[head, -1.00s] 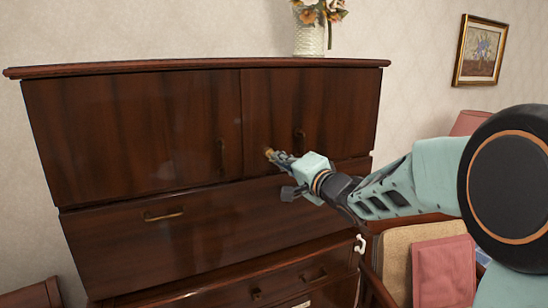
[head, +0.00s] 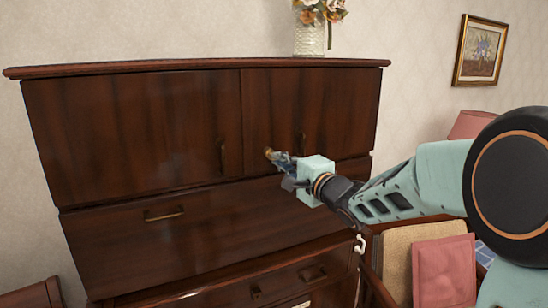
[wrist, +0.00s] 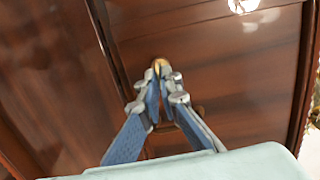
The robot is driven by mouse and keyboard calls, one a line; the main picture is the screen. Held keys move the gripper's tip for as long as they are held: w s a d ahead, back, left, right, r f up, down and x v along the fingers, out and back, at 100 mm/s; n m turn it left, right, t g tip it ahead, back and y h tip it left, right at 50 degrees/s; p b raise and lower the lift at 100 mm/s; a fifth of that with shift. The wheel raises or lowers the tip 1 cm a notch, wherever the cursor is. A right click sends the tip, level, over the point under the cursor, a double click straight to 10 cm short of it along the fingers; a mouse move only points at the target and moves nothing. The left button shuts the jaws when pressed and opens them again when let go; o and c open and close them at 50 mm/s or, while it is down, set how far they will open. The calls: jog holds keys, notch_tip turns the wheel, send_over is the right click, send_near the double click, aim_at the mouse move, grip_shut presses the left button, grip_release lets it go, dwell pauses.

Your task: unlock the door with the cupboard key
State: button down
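The dark wooden cupboard (head: 130,130) fills the left and middle of the head view. Its right upper door (head: 340,110) looks shut. A small brass piece (head: 268,152) shows at the lower left of that door, and also at the fingertips in the wrist view (wrist: 159,65). It appears to be the cupboard key at the lock; key and lock cannot be told apart. My gripper (head: 277,156) is at the brass piece. In the wrist view my fingers (wrist: 161,78) are nearly together around it, hiding most of it.
A vase of flowers (head: 309,40) stands on the cupboard top. A chair with a pink cushion (head: 443,270) is at the lower right, under my arm. A thin white item (head: 360,244) hangs by the cupboard's right edge. A framed picture (head: 480,50) hangs on the wall.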

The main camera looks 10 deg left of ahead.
jog(key=shift+m, duration=0.5)
jog(key=c, duration=2.1)
grip_release()
jog(key=shift+d, duration=0.1)
